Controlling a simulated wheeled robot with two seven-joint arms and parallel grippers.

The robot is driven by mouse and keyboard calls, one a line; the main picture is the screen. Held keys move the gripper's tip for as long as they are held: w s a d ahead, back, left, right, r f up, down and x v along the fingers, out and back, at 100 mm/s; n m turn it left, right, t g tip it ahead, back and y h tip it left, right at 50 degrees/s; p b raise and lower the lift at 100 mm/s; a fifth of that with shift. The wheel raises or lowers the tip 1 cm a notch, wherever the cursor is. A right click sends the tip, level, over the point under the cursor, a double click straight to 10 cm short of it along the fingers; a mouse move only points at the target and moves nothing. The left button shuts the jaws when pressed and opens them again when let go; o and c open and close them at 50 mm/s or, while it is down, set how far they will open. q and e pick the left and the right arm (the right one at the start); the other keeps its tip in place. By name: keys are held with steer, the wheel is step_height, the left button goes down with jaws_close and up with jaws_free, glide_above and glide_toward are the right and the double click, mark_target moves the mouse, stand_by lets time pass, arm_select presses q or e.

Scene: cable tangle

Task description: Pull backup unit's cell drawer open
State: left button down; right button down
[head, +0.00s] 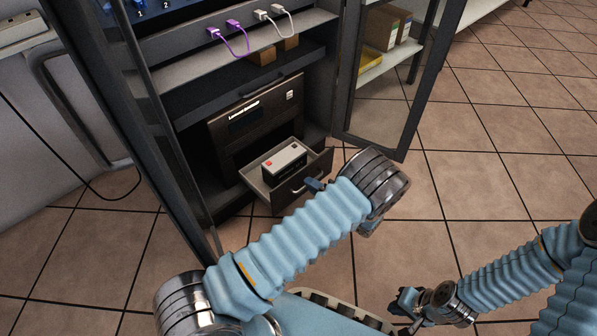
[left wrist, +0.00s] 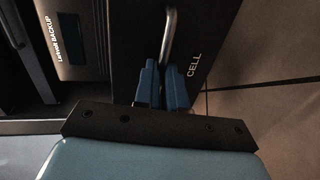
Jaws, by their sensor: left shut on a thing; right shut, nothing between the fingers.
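The backup unit (head: 228,133) is a dark brown box low in the cabinet. Its cell drawer (head: 252,187) stands out from the front, open, with a grey-beige cell (head: 284,162) with a red mark lying inside. In the left wrist view the drawer front (left wrist: 204,40) reads "CELL" and has a metal bar handle (left wrist: 169,35). My left gripper (head: 315,186) is at the drawer front; its blue fingers (left wrist: 162,85) are shut on the handle. My right gripper (head: 402,303) is shut and empty, low above the tiled floor, away from the unit.
The cabinet's glass door (head: 385,90) stands open to the right of the unit. A shelf above carries purple cables (head: 237,37) and white cables (head: 273,18). Tiled floor (head: 470,170) is clear to the right. A grey appliance (head: 75,110) stands at the left.

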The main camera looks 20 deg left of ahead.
arm_select(q)
steer(key=shift+f+v, duration=0.2)
steer(key=shift+v, duration=0.85)
steer(key=shift+f+v, duration=0.25)
steer(key=shift+v, duration=0.85)
steer(key=c, duration=1.2)
jaws_free()
steer(key=p+v, duration=0.1)
steer(key=v, duration=1.3)
